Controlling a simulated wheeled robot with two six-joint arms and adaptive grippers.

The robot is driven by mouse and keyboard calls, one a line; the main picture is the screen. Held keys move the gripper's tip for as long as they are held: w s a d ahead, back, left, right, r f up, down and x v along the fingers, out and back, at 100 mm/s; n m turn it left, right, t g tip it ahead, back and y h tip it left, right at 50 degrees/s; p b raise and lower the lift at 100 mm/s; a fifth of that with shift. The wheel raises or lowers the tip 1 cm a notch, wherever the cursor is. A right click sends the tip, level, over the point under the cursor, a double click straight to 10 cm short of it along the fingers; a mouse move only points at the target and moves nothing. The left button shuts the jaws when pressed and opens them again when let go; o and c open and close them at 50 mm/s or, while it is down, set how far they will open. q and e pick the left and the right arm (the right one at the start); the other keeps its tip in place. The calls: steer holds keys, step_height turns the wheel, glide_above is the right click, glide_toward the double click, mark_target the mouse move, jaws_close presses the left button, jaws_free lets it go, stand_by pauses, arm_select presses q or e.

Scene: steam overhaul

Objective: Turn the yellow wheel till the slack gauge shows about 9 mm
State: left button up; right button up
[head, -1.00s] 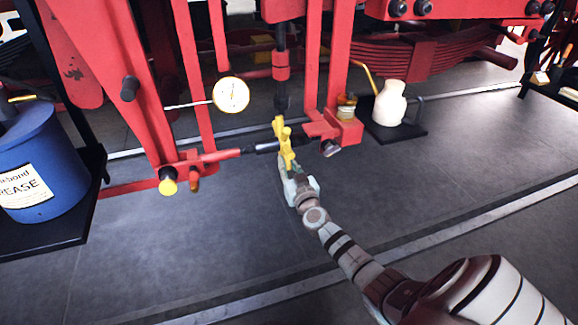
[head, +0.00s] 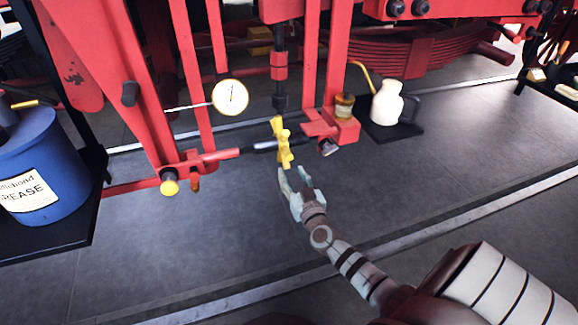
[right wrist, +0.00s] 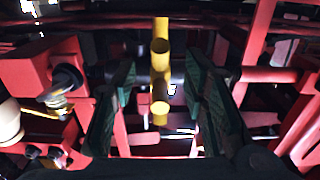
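The yellow wheel (head: 282,143) sits on a dark shaft in the red linkage, at the middle of the head view. In the right wrist view the yellow wheel (right wrist: 160,75) shows its spokes between my fingers but farther off. My left gripper is not in view.
A blue grease bucket (head: 42,165) stands on a black stand at the left. A cream oil can (head: 388,103) stands on a dark tray behind right. Red rods and posts surround the wheel. The grey floor in front is clear.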

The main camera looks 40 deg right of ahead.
steer(key=shift+f, duration=0.1)
steer(key=p, duration=1)
glide_toward(286, 138)
steer(key=x, duration=0.5)
steer(key=shift+r, duration=0.4)
steer(key=shift+w+r, duration=0.1)
steer(key=shift+r, duration=0.25)
steer(key=w+b, duration=0.1)
steer(key=w+d+f+b, duration=0.1)
steer(key=w+b, duration=0.1)
steer(key=w+d+b, duration=0.1)
steer(key=w, duration=0.1)
steer(key=shift+w+f, duration=0.15)
steer(key=shift+f, duration=0.15)
steer(key=shift+w+r, duration=0.1)
steer(key=shift+w, duration=0.05)
steer(key=shift+r, duration=0.15)
steer(key=shift+c, duration=0.6)
jaws_close()
